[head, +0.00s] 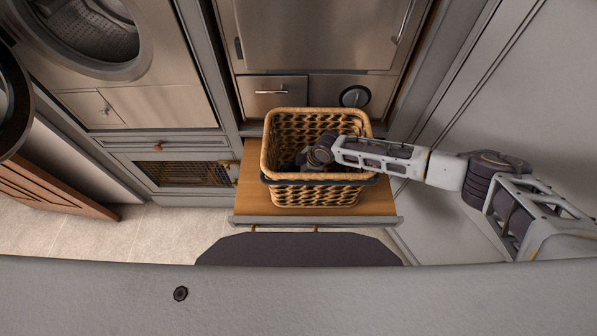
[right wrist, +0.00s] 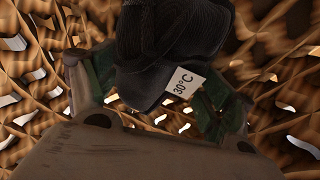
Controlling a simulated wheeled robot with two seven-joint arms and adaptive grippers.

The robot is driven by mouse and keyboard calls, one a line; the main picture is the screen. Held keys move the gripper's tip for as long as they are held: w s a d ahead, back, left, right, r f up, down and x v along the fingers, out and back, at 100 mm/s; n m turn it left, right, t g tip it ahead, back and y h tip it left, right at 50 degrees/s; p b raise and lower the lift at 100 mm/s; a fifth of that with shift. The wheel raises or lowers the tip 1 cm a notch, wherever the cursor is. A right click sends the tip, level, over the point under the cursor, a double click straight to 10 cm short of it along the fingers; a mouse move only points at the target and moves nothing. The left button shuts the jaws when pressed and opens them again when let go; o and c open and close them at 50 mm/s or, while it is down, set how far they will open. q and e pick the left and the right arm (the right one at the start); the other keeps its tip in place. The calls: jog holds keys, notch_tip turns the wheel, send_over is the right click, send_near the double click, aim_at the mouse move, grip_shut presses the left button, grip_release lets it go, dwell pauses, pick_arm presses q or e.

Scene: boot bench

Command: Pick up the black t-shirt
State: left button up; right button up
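The black t-shirt (right wrist: 170,45) is a bunched dark cloth with a white "30°C" label, inside the wicker basket (head: 318,196). In the head view only a dark patch shows beside my gripper, inside the basket. My right gripper (head: 303,158) reaches down into the basket from the right. In the right wrist view the right gripper (right wrist: 158,85) has its fingers well apart, one on each side of the cloth. Whether the pads press on the cloth I cannot tell. My left gripper is not in view.
The basket stands on a wooden bench top (head: 240,195), its walls close around my right gripper. Cabinets and drawers (head: 275,92) stand behind it. A washing machine (head: 85,35) is at the upper left. Tiled floor (head: 150,232) lies to the left.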

aim_at(299, 169)
jog(key=c, duration=0.6)
jog(key=shift+r, duration=0.15)
jog(key=shift+r+b, duration=0.5)
jog(key=shift+r, duration=4.4)
